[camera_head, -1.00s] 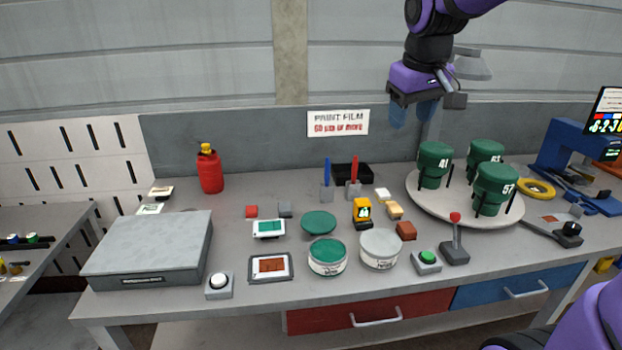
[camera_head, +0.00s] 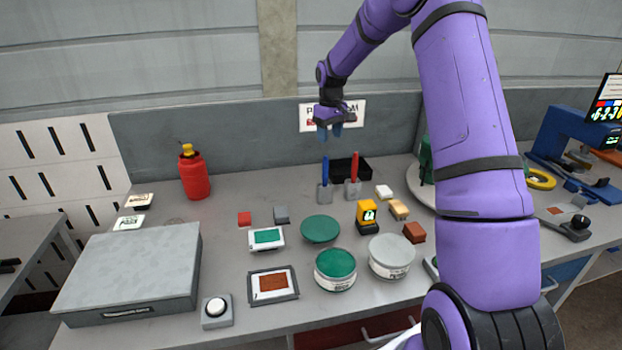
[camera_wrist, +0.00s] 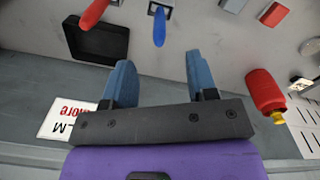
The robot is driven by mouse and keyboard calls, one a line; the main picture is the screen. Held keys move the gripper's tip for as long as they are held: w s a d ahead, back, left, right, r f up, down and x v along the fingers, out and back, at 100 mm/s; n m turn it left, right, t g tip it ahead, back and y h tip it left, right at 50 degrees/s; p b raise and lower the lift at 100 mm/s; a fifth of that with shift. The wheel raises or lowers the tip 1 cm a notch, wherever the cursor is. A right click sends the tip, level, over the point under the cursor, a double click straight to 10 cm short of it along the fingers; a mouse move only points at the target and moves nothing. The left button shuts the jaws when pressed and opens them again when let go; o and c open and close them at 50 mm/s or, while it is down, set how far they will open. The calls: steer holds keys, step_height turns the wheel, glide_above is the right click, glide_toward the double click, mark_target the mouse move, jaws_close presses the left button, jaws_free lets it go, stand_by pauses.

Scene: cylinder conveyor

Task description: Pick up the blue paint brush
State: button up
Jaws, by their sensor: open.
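The blue paint brush (camera_head: 325,171) stands upright, its handle up, in a small grey holder (camera_head: 325,194) near the back of the bench. In the wrist view the blue brush (camera_wrist: 159,27) shows at the top, beyond the fingertips and roughly between them in picture width. My gripper (camera_head: 329,132) is open and empty, above and slightly behind the brush, in front of the wall sign. Its two blue fingers also show apart in the wrist view (camera_wrist: 160,72). Nothing lies between them.
A red brush (camera_head: 354,171) stands close right of the blue one, with a black tray (camera_head: 350,168) behind. A red bottle (camera_head: 194,174) is farther left. Paint tins (camera_head: 335,270) and small blocks cover the bench front. My arm hides part of the right side.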

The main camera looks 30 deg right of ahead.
mark_target(326, 157)
steer(key=shift+w+d+f, duration=0.15)
steer(key=shift+w+f, duration=0.75)
steer(key=shift+f, duration=0.3)
step_height(326, 157, down, 5)
steer(key=shift+w+f, duration=0.2)
steer(key=shift+f, duration=1.1)
steer(key=shift+w+f, duration=0.15)
steer(key=shift+f, duration=1.15)
steer(key=shift+c, duration=0.5)
jaws_close()
